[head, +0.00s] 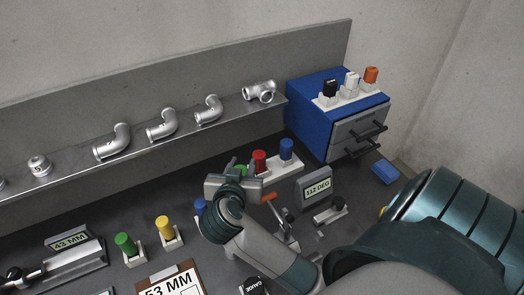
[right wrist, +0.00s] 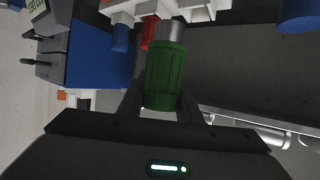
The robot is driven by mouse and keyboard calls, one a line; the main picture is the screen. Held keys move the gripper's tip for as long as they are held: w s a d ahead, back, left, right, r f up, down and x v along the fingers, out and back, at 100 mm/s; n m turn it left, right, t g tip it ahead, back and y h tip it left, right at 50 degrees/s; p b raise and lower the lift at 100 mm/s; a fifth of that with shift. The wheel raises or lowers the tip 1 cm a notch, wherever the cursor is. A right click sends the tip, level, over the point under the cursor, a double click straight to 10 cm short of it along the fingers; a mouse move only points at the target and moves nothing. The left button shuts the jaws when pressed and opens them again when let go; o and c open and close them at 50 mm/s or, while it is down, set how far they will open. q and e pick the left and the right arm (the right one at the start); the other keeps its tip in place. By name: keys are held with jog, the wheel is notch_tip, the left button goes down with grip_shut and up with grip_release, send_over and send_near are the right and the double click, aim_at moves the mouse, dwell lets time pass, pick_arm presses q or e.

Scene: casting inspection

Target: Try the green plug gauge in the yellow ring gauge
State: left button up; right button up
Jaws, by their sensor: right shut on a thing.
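A green plug gauge (right wrist: 166,75), with a ribbed handle and a bare metal end, is between the fingers of my right gripper (right wrist: 162,105), which is shut on its handle. Its metal end points toward a white rack (right wrist: 195,10). I cannot tell whether that end is clear of the rack. In the head view my right gripper (head: 239,176) mostly hides the green gauge (head: 241,169). A yellow cylindrical piece (head: 164,228) stands in a white holder at front left; I cannot tell whether it is a ring gauge. My left gripper is not in view.
Red (head: 259,161) and blue (head: 287,149) pieces stand in the rack by the gripper. A 112 DEG sign (head: 315,188) is to its right. A blue drawer cabinet (head: 310,118) stands behind. Another green piece (head: 125,243) is at front left. Pipe fittings (head: 163,126) line the shelf.

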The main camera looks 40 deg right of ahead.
jog(key=s+a+f+n+t+y+b, duration=0.1)
jog(key=a+f+n+t+y+b, duration=0.1)
jog(key=a, duration=1.1)
jog(key=shift+n+t+y, duration=0.4)
jog(key=shift+n+y, duration=0.3)
jog(key=shift+n, duration=0.2)
jog(key=shift+a, duration=0.1)
